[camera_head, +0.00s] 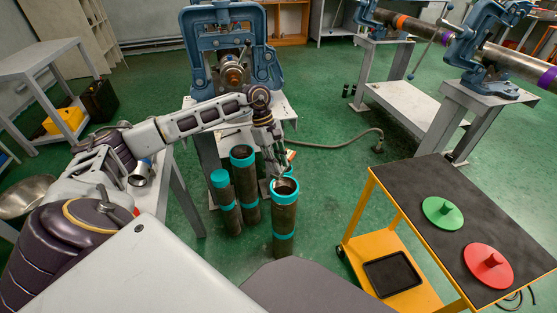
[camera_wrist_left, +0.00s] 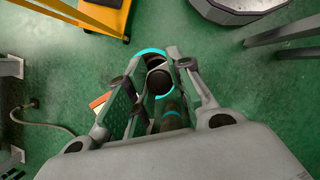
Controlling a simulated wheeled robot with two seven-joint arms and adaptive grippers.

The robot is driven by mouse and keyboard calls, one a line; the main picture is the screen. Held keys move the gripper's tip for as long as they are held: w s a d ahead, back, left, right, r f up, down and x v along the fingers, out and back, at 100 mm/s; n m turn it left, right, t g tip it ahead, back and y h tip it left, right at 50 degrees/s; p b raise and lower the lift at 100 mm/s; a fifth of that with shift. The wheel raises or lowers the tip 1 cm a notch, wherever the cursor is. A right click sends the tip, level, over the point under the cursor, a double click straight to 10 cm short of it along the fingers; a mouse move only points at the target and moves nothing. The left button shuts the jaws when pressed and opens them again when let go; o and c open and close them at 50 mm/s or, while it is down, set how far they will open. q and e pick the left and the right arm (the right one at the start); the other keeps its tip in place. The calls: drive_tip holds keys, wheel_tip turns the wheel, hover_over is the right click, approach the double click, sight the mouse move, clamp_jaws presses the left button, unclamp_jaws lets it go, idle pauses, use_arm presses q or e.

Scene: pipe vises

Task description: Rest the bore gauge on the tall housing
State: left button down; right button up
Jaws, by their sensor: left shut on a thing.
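My left gripper (camera_head: 277,168) is over the front teal-banded pipe (camera_head: 284,222), its fingertips close to the open top. In the left wrist view the gripper is shut on a small grey cylinder with a dark end (camera_wrist_left: 158,82), which I take for the bore gauge. In the head view it is mostly hidden by the fingers. Behind stand another upright pipe (camera_head: 243,180) and a shorter one (camera_head: 226,204), both teal-banded. I cannot tell surely which is the tall housing, or whether the gauge touches the front pipe. My right gripper is not in view.
A yellow cart (camera_head: 377,222) at the right carries a green disc (camera_head: 442,212) and a red disc (camera_head: 488,265) with knobs. A blue vise (camera_head: 232,50) stands behind the pipes. A hose (camera_head: 340,146) lies on the clear green floor. A metal bowl (camera_head: 22,196) is at far left.

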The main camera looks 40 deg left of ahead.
sight(276, 176)
use_arm(q)
drive_tip(key=shift+s+r+m+g, duration=0.2)
drive_tip(key=shift+m+g, duration=0.1)
drive_tip(key=shift+m, duration=0.5)
drive_tip(key=shift+s+f+m+g+y, duration=0.15)
drive_tip(key=shift+m+g+y, duration=0.2)
drive_tip(key=shift+m, duration=0.85)
drive_tip(key=shift+a, duration=0.1)
drive_tip(key=shift+f, duration=0.1)
drive_tip(key=shift+f+b, duration=0.65)
drive_tip(key=shift+f, duration=0.5)
drive_tip(key=shift+f+b, duration=0.5)
drive_tip(key=shift+f, duration=0.5)
drive_tip(key=shift+f+b, duration=0.5)
drive_tip(key=shift+f, duration=0.5)
drive_tip(key=shift+f+b, duration=0.45)
drive_tip(key=shift+f, duration=0.35)
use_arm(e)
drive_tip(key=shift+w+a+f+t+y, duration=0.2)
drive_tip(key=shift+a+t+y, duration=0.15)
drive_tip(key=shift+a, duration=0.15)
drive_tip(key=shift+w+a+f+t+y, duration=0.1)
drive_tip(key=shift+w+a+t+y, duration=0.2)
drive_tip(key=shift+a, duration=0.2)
